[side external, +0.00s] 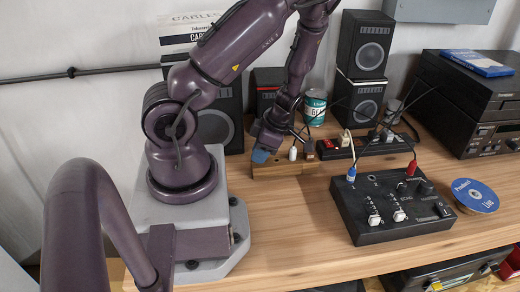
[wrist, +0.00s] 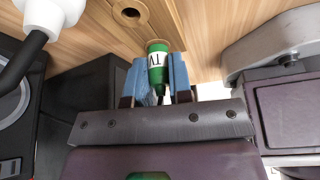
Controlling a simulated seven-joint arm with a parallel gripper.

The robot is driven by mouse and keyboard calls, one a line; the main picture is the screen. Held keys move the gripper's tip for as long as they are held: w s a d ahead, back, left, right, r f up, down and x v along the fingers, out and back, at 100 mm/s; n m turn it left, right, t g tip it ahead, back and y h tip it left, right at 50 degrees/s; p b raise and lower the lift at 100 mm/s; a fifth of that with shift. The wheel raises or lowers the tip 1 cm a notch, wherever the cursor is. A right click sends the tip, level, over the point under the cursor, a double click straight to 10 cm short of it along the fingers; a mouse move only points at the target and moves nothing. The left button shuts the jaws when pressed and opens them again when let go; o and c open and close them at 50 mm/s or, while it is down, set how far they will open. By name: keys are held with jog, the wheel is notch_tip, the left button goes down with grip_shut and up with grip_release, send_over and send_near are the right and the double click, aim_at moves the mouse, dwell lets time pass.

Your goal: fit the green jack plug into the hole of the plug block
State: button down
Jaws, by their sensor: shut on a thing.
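The green jack plug (wrist: 157,70), marked TV, is between the blue fingertips of my gripper (wrist: 160,75) in the wrist view. The gripper is shut on it. The plug's front end meets a ringed hole at the near edge of the wooden plug block (wrist: 110,12); its tip is hidden, so I cannot tell how deep it sits. A second ringed hole (wrist: 130,12) in the block is empty. In the side view my gripper (side external: 261,155) is at the left end of the plug block (side external: 285,169), and the green plug is hidden there.
A white plug (side external: 293,154) stands in the block beside my gripper; it also shows in the wrist view (wrist: 50,12). A black power strip (side external: 370,145), speakers (side external: 366,50) and a black mixer (side external: 390,215) with cables stand to the right.

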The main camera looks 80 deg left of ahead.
jog(key=shift+f, duration=0.15)
jog(key=c, duration=0.9)
grip_release()
jog(key=shift+c, duration=0.2)
jog(key=v, duration=1.3)
